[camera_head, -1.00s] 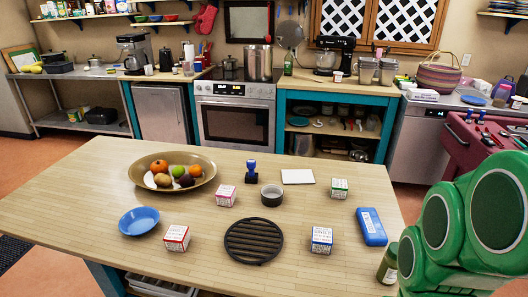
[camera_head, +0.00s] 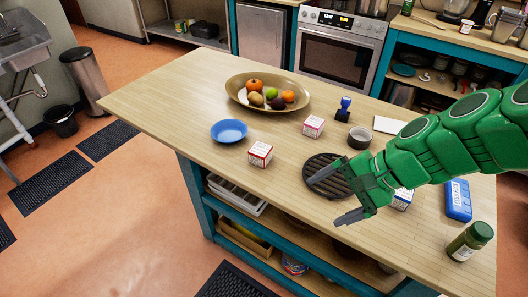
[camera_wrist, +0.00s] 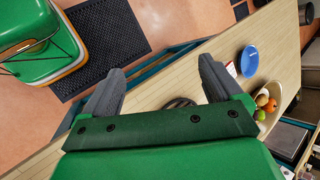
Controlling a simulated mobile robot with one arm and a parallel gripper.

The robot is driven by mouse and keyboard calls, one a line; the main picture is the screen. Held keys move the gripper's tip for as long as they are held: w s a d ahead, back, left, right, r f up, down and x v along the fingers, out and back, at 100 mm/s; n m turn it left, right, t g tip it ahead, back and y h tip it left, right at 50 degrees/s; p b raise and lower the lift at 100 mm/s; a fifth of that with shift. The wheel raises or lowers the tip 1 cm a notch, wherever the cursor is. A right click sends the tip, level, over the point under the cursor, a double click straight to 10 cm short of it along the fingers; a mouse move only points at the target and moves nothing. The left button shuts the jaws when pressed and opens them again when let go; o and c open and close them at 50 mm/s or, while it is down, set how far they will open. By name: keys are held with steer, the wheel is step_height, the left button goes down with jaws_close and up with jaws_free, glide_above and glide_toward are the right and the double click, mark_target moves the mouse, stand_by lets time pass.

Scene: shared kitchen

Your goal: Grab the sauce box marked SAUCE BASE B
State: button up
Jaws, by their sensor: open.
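Several small white sauce boxes stand on the wooden island (camera_head: 165,85). A red-marked box (camera_head: 260,153) is right of the blue bowl, a pink-marked box (camera_head: 313,126) is farther back, and a blue-marked box (camera_head: 402,198) is partly behind my arm. The print is too small to tell which is SAUCE BASE B. The green-marked box seen earlier is hidden. My gripper (camera_head: 345,193) is open and empty, above the island's front side near the black trivet. In the wrist view, my gripper (camera_wrist: 160,82) has its fingers spread, and the red-marked box (camera_wrist: 231,69) shows beyond the right finger.
Floor mats (camera_head: 52,182) lie at left.

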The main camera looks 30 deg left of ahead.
steer(key=w+a+m+y, duration=0.3)
steer(key=w+a, duration=0.1)
steer(key=a, duration=0.5)
steer(key=m+t+y, duration=0.1)
steer(key=m+y, duration=0.2)
steer(key=m, duration=0.8)
glide_toward(256, 151)
steer(key=a, duration=0.1)
steer(key=a+f, duration=0.1)
steer(key=shift+w+a+f, duration=0.25)
steer(key=shift+a+f, duration=0.15)
steer(key=shift+w+a+f+m+t, duration=0.15)
steer(key=shift+w+f+m+t, duration=0.15)
steer(key=shift+f, duration=0.2)
steer(key=shift+x, duration=3.9)
steer(key=shift+s, duration=0.15)
steer(key=c, duration=1.2)
steer(key=shift+o, duration=0.2)
steer(key=shift+r, duration=0.1)
